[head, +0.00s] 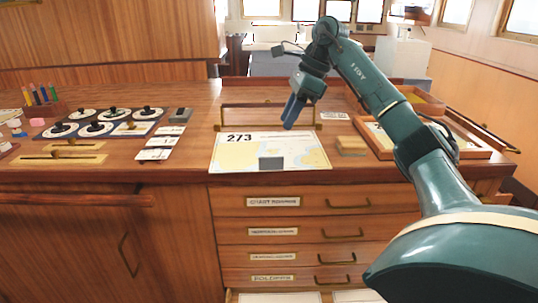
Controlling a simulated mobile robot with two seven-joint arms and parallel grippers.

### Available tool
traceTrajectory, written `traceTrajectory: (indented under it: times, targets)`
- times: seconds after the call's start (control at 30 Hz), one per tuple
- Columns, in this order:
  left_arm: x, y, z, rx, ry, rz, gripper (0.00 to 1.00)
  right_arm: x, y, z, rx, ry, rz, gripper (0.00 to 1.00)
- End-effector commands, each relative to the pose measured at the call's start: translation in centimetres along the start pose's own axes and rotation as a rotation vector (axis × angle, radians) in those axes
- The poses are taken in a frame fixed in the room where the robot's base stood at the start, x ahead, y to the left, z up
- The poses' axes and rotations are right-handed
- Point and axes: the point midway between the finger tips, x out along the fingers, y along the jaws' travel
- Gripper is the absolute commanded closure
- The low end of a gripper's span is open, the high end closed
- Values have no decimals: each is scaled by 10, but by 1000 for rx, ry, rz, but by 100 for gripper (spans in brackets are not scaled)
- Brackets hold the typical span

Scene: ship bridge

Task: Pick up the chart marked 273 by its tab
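The chart marked 273 (235,153) lies flat on the wooden counter near its front edge, in the middle of the head view. It is pale yellow and light blue, with the number at its upper left. A grey block-like piece (271,163) shows at its front edge; it may be the tab. My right gripper (291,118) points down above the chart's back right part, apart from the grey piece. Its blue fingers appear close together, but I cannot tell whether they are open or shut. My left gripper is not in view.
A wooden rail (245,105) stands behind the chart. Wooden trays (470,151) lie at the right, with a small wooden block (351,145) beside them. Dials (103,115), cards (155,148) and a pen holder (45,108) are at the left. Labelled drawers (300,228) are below.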

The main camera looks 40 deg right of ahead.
Motion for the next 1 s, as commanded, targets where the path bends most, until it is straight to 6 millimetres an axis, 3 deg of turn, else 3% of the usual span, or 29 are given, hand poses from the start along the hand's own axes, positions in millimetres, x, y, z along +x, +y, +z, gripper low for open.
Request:
traceTrajectory:
  times: [0.1, 0.4, 0.67, 1.0]
  targets:
    - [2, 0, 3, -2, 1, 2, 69, 0, -1, -10, 8, 30, -7, 69]
    - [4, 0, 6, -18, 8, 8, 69, 54, -1, -12, 9, 31, -6, 69]
    - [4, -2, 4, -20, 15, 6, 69, 75, -1, -10, 7, 27, -7, 69]
    - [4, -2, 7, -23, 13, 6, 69, 119, 0, -9, 7, 27, -8, 69]
